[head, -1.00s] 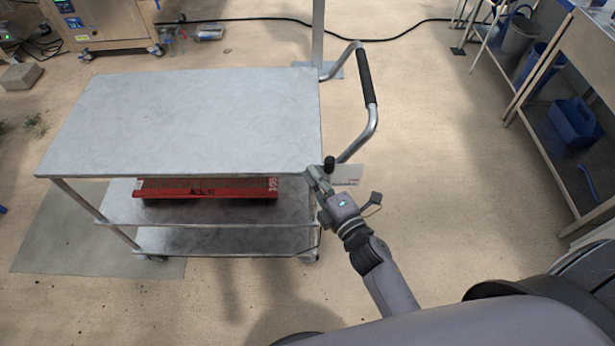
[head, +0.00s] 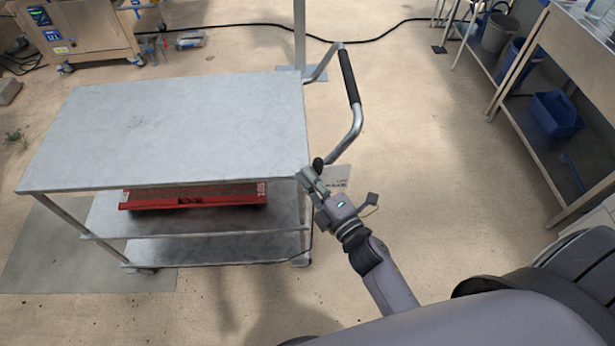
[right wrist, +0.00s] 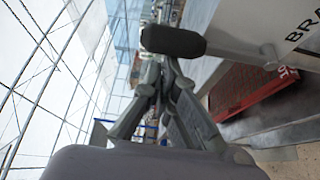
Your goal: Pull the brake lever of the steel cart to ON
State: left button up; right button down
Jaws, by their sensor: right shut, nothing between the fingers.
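The steel cart (head: 165,125) has a bare grey top and stands left of my right arm. Its brake lever (head: 318,164) shows as a dark knob at the top's near right corner. In the right wrist view the lever (right wrist: 172,41) has a black rounded grip on a metal rod running right to the cart's side. My right gripper (head: 309,178) is shut and empty, right by the knob. In the right wrist view its fingertips (right wrist: 168,72) are together just below the grip; I cannot tell whether they touch it. The left gripper is out of view.
The push handle (head: 350,80) rises at the cart's right. A red tray (head: 190,198) lies on the middle shelf. Floor right of the cart is clear up to a bench.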

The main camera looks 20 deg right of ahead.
jog(key=shift+d, duration=0.15)
jog(key=s+d+f+m+t+h+b, duration=0.1)
jog(key=d+f+m+t+h+b, duration=0.1)
jog(key=d+m+b, duration=0.3)
jog(key=s+d+f+m+t+h+b, duration=0.2)
jog(key=d+f+m+t+h+b, duration=0.1)
jog(key=m, duration=0.9)
jog(key=shift+d+h+b, duration=0.8)
jog(key=shift+d+b, duration=0.45)
jog(key=shift+b, duration=0.65)
jog(key=shift+r, duration=0.1)
